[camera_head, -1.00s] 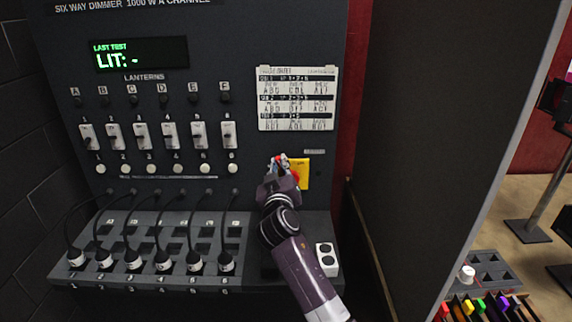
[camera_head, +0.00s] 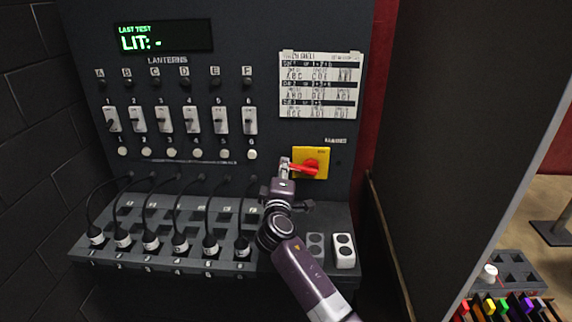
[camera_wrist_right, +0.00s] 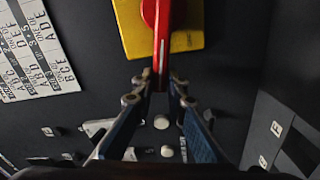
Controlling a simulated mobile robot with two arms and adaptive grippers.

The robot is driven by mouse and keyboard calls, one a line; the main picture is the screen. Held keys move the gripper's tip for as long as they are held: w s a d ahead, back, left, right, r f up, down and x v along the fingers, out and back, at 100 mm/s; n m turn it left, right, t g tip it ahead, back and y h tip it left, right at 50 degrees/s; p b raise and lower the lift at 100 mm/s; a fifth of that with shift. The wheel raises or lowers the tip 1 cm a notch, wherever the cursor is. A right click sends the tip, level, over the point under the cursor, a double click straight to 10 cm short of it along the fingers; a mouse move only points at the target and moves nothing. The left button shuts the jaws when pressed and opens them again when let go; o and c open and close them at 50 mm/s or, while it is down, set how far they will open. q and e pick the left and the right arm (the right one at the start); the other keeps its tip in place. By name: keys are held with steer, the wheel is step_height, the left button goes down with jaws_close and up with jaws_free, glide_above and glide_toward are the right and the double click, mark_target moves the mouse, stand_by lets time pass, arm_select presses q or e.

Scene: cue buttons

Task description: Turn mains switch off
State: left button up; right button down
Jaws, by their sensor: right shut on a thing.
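The mains switch is a yellow square plate (camera_head: 322,155) with a red rotary handle (camera_head: 304,168), on the right part of the dark panel. The handle points left, roughly level, in the head view. My right gripper (camera_head: 286,166) is at the handle's left end. In the right wrist view the red handle (camera_wrist_right: 161,45) runs down from the yellow plate (camera_wrist_right: 190,38) to between the fingertips of my right gripper (camera_wrist_right: 160,82), which is shut on it. My left gripper is out of view.
A row of white lantern switches (camera_head: 166,121) and several black cables (camera_head: 150,210) are left of my arm. A white two-button box (camera_head: 344,251) sits on the ledge right of my forearm. A dark partition (camera_head: 455,130) stands to the right.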

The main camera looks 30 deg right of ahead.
steer(key=shift+a+f+n, duration=0.15)
steer(key=shift+f+n, duration=0.85)
steer(key=shift+n, duration=0.3)
steer(key=shift+f, duration=0.1)
steer(key=c, duration=1.9)
jaws_free()
steer(key=shift+c, duration=0.2)
steer(key=shift+s, duration=0.1)
steer(key=v, duration=1.2)
